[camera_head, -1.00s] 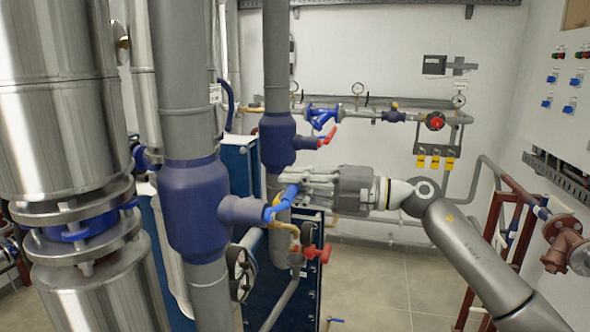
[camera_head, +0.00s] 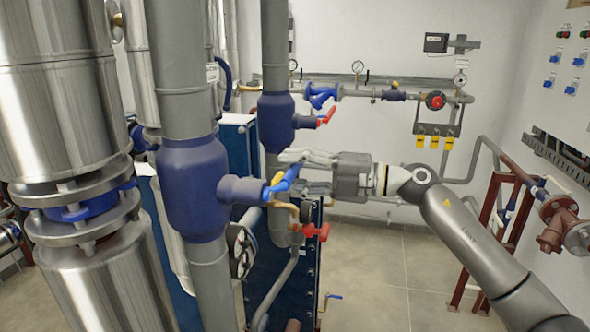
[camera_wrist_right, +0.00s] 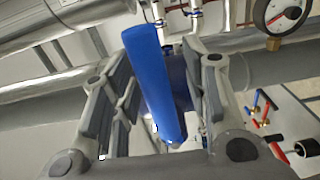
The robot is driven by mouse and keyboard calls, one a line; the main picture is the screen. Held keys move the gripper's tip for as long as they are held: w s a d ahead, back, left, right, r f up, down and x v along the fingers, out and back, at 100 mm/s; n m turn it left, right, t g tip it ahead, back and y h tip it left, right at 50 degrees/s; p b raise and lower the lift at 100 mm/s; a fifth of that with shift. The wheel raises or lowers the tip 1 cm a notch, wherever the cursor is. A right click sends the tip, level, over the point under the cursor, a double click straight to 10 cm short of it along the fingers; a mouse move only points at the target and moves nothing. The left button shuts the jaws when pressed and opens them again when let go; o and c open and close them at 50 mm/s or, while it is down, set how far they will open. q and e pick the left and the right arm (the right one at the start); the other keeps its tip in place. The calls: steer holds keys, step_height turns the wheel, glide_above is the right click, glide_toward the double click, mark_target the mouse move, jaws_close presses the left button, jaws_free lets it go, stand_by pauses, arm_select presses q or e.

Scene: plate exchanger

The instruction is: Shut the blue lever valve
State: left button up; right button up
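The blue lever valve has a blue lever (camera_head: 285,179) on the stub of a dark blue valve body (camera_head: 190,185) on a grey vertical pipe. The lever slants up to the right. My right gripper (camera_head: 291,171) comes in from the right, with its fingers spread above and below the lever's outer end. In the right wrist view the lever (camera_wrist_right: 152,85) stands between the two open fingers (camera_wrist_right: 165,100). It looks closer to the left finger; I cannot tell whether it touches. My left gripper is not in view.
A red-handled valve (camera_head: 327,117) sits behind and above, and another red handle (camera_head: 316,232) is just below the gripper. A dark blue plate exchanger (camera_head: 265,265) stands behind the pipe. A red frame (camera_head: 488,235) is at right. Floor (camera_head: 380,270) is clear in the middle.

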steer(key=shift+r, duration=0.1)
steer(key=shift+s+d, duration=0.1)
steer(key=shift+d, duration=0.05)
steer(key=v, duration=1.1)
steer(key=shift+d, duration=0.3)
